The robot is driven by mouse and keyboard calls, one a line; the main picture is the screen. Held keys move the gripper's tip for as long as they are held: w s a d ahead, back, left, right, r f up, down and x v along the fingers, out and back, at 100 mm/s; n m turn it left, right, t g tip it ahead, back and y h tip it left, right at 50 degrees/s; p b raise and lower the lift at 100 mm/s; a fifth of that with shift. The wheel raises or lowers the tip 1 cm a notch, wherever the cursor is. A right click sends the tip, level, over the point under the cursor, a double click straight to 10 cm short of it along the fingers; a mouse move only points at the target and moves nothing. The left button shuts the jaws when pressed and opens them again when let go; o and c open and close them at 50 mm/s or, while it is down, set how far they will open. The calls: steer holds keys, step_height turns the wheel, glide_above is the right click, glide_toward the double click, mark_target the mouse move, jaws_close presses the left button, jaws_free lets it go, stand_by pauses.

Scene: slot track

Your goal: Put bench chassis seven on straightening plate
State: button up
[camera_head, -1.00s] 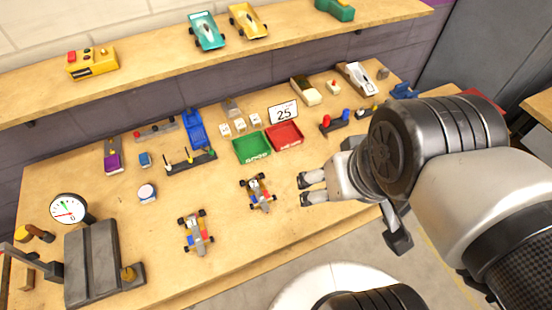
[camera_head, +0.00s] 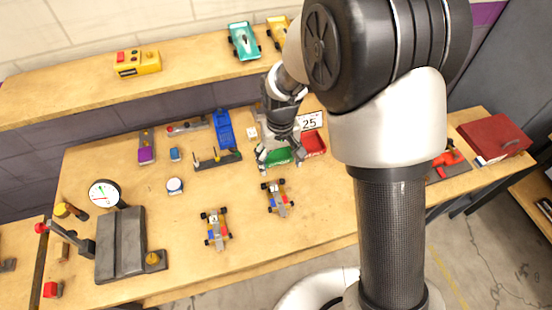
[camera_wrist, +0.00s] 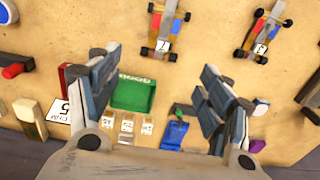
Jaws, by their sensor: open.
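Two small chassis with grey bodies and black wheels lie on the bench. The right one (camera_head: 277,197) has a plate that seems to read 7 in the wrist view (camera_wrist: 165,28). The left one (camera_head: 215,229) also shows in the wrist view (camera_wrist: 262,30); its number is hard to read. A thick grey plate (camera_head: 120,248) beside a dial gauge, at the bench's left, looks like the straightening plate; nothing lies on it. My gripper (camera_head: 276,160) is open and empty above the green tray, behind the right chassis. Its fingers show in the wrist view (camera_wrist: 160,95).
The green tray (camera_head: 279,156) and red tray (camera_head: 314,143) sit behind the chassis. A black rack (camera_head: 217,160) and blue car body (camera_head: 224,128) stand left of them. A dial gauge (camera_head: 104,193) and red-knobbed lever (camera_head: 62,236) stand by the plate. Bench between plate and left chassis is mostly clear.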

steer(key=b, duration=0.3)
glide_above(277, 195)
steer(key=f, duration=1.3)
steer(key=shift+d, duration=0.2)
steer(key=f, duration=0.1)
steer(key=f+b, duration=0.1)
steer(key=f, duration=0.1)
steer(key=f+b, duration=0.1)
steer(key=f, duration=0.1)
steer(key=shift+s+a+f, duration=0.1)
steer(key=shift+a, duration=0.15)
steer(key=c, duration=1.2)
steer(key=shift+c, duration=0.2)
step_height(277, 195, up, 20)
steer(key=p, duration=0.5)
